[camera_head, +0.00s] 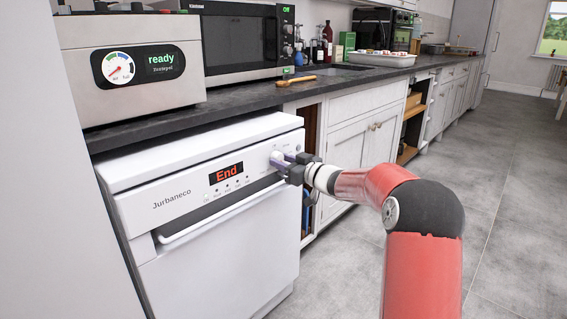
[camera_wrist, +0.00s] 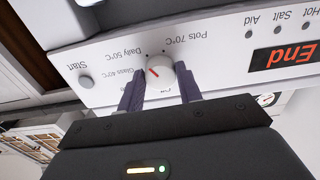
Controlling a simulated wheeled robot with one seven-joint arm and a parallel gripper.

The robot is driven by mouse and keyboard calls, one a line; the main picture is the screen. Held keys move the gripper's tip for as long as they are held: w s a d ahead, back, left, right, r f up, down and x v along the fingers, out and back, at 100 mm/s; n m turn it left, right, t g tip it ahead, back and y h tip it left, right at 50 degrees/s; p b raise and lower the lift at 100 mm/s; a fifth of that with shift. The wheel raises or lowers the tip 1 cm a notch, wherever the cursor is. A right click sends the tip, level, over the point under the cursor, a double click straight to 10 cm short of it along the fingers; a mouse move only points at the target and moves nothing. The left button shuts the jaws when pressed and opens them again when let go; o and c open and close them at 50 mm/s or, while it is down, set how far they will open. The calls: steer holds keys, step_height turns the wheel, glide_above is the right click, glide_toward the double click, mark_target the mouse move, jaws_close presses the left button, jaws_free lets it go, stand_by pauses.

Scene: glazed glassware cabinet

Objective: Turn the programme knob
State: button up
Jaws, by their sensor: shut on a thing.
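The white dishwasher (camera_head: 215,200) stands under the counter, its door shut, with a red "End" display (camera_head: 226,172). Its round white programme knob (camera_wrist: 160,72) is on the front panel at the right end. My gripper (camera_head: 287,158) reaches it from the right. In the wrist view, which shows the panel upside down, the two dark fingers of my gripper (camera_wrist: 160,80) are closed on either side of the knob. The knob's red mark points up-left in that picture, toward the "Daily 50°C" and "Glass 40°C" labels. The finger contact is partly hidden.
A grey Start button (camera_wrist: 86,81) is beside the knob. A steel appliance reading "ready" (camera_head: 130,70) and a microwave (camera_head: 235,45) stand on the dark counter (camera_head: 240,97). A wooden spoon (camera_head: 295,80) lies there too. The floor (camera_head: 500,200) at right is clear.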

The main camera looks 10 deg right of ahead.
steer(key=n+b, duration=0.9)
steer(key=n, duration=0.6)
steer(key=shift+d+f, duration=0.1)
steer(key=n+b, duration=0.3)
steer(key=n, duration=0.1)
steer(key=shift+n, duration=0.4)
steer(key=n+b, duration=0.3)
steer(key=n, duration=0.4)
steer(key=shift+r+n+b, duration=0.2)
steer(key=shift+n+b, duration=0.1)
steer(key=shift+n, duration=1)
